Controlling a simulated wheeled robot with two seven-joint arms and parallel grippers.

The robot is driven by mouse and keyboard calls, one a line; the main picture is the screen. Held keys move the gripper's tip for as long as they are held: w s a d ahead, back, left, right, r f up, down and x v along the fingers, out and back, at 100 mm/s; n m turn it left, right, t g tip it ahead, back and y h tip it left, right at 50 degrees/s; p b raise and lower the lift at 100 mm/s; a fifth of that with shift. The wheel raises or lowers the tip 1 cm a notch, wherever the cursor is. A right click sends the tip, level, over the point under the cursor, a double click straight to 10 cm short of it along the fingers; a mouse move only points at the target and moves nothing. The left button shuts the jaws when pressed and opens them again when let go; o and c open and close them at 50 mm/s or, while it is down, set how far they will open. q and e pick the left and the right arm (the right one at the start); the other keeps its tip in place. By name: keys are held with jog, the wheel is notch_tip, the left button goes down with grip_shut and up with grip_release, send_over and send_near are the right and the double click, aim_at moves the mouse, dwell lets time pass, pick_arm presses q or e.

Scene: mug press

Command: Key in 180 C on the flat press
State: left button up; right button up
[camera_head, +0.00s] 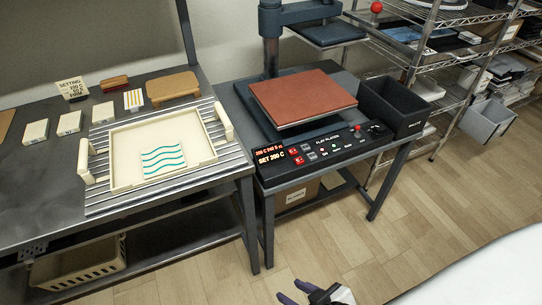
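The flat press (303,97) stands on the right-hand table, with a reddish-brown square pad and its upper plate (328,34) swung away behind. Its black control panel (335,147) runs along the front edge, labelled like "FLAT PLATEN". A lit display (270,155) at the panel's left end reads "SET 200 C", with a smaller, hard-to-read line above. Several small red, white and green buttons (308,152) sit right of it. My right gripper (293,293) is low at the bottom edge, empty, its fingers apart, well away from the panel. My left gripper (32,252) is small at the lower left; its fingers are unclear.
The left table holds a cream tray (108,186) with a wavy teal print, several small blocks and a card (73,88) reading like "SETTING 200 C". A black bin (393,106) stands right of the press. Wire shelves are at right. The floor in front is clear.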

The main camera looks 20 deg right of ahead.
grip_shut()
dwell(1.9)
